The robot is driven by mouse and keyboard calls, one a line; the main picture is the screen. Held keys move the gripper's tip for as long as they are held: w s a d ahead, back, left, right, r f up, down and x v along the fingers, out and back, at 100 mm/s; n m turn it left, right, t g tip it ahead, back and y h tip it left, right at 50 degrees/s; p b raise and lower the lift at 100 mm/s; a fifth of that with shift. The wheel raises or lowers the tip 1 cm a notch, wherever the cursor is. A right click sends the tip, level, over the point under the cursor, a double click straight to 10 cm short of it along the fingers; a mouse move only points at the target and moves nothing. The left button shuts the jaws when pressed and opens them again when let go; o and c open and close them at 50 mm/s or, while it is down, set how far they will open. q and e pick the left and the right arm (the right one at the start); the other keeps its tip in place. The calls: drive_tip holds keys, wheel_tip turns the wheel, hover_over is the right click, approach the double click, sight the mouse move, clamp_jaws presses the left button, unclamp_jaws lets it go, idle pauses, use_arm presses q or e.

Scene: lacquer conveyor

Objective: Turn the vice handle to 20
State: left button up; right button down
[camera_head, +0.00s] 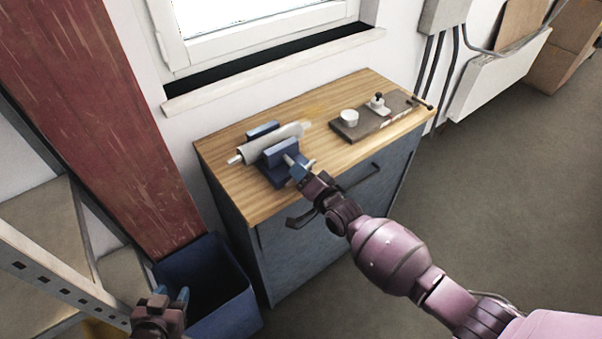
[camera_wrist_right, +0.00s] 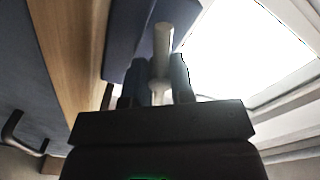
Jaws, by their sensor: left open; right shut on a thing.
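The blue vice (camera_head: 281,151) stands on the wooden worktop near its front left part. A pale grey cylinder (camera_head: 262,145) lies across it between the jaws. The vice handle (camera_head: 310,164) is a light metal bar at the vice's front. My right gripper (camera_head: 300,170) is at the front of the vice, shut on the handle. In the right wrist view the light handle bar (camera_wrist_right: 162,45) stands up between the two dark fingers. No scale or number is readable. My left gripper (camera_head: 172,296) is open and empty at the bottom left, in front of the blue bin, away from the vice.
A blue bin (camera_head: 230,315) stands on the floor left of the cabinet. A shelf (camera_head: 45,280) is at far left. Floor at right is clear.

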drive_tip(key=shift+f, duration=0.1)
drive_tip(key=c, duration=1)
unclamp_jaws()
drive_tip(key=v, duration=1.1)
